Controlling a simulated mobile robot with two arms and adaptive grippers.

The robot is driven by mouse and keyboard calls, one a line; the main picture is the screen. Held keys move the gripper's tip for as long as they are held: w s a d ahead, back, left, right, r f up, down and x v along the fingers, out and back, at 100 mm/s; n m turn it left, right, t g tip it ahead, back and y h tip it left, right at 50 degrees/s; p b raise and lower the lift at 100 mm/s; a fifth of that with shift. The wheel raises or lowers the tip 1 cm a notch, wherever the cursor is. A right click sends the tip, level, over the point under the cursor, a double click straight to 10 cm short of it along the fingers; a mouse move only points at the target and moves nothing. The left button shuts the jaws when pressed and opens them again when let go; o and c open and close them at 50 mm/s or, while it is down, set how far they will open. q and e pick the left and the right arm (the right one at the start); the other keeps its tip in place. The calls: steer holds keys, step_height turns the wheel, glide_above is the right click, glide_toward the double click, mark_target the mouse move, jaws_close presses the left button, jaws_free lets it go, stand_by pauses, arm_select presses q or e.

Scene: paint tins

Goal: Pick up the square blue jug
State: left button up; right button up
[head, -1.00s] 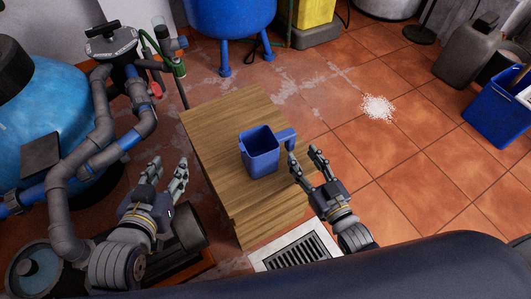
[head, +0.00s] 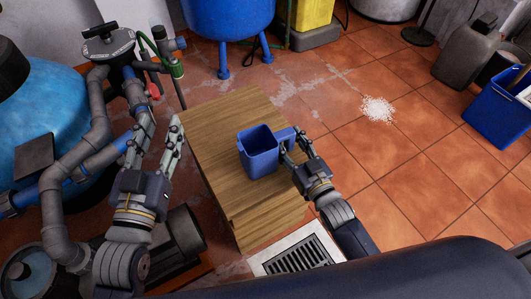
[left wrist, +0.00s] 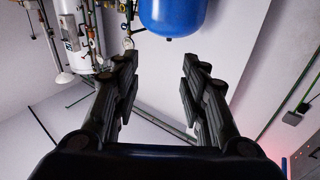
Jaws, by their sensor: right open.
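The square blue jug (head: 259,156) stands upright on a wooden block-like table (head: 222,124), its handle (head: 287,133) pointing right. My right gripper (head: 292,147) is open at the handle, with its fingers around or beside it; I cannot tell which, nor whether they touch. My left gripper (head: 153,135) is open and empty, left of the table and apart from the jug. In the left wrist view its two fingers (left wrist: 158,95) are spread wide with nothing between them, and the jug is not seen there.
Grey and blue pipes (head: 100,130) and a light-blue tank (head: 50,115) crowd the left side. A floor grate (head: 298,258) lies in front of the table. A blue bin (head: 495,110) and a grey canister (head: 465,55) stand at right. A white powder patch (head: 377,108) lies on open tiled floor.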

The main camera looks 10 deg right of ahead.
jaws_close()
steer(key=shift+r, duration=0.15)
